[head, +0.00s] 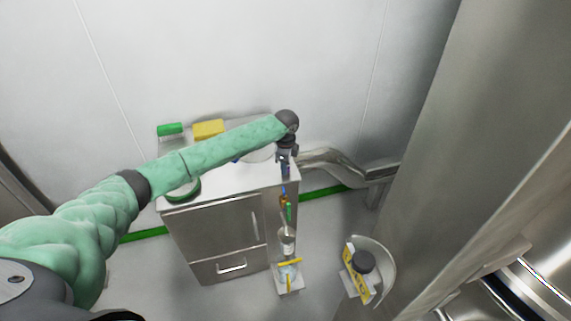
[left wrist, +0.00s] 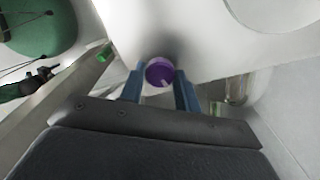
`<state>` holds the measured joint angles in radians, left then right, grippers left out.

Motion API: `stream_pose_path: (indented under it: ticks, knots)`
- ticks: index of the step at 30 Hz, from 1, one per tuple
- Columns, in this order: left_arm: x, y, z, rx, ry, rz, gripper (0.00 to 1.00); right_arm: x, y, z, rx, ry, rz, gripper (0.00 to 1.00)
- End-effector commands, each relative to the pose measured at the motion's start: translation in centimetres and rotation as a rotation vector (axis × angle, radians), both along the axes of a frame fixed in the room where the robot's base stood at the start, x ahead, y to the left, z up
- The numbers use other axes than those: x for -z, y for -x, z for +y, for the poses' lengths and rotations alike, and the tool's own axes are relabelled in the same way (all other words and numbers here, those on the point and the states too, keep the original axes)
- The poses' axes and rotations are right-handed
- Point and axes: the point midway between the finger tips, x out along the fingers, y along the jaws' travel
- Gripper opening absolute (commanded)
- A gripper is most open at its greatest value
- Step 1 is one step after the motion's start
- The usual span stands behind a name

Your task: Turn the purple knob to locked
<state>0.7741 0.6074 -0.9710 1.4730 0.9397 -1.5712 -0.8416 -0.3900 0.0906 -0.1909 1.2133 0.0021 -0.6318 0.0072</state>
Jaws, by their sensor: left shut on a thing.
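The purple knob (left wrist: 160,73) is round, with a pale line on its face. It shows in the left wrist view between the two blue fingertips of my left gripper (left wrist: 158,86). The gripper is shut on the knob. In the head view my left gripper (head: 286,163) reaches down at the right end of the metal cabinet, and the knob is a small purple patch (head: 286,171) below it. I cannot read a locked marking in either view. My right gripper is not in view.
The metal cabinet (head: 213,236) holds a green roll (head: 170,129) and a yellow block (head: 208,129) on top. Coloured parts and a yellow-handled valve (head: 289,262) stand below the knob. A steel pipe (head: 335,160) runs right.

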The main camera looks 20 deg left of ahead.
Motion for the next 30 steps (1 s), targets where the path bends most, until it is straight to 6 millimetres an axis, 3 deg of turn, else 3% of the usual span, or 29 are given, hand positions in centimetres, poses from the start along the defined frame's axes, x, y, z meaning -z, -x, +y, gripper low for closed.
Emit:
stream_pose_path:
  ticks: [12, 30]
  knots:
    - [-0.02, -0.04, 0.0, 0.224, 0.0, -0.001, 0.1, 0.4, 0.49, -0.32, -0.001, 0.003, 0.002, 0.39]
    - [-0.03, -0.05, 0.01, 0.269, 0.0, -0.001, 0.1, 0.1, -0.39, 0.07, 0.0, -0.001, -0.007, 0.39]
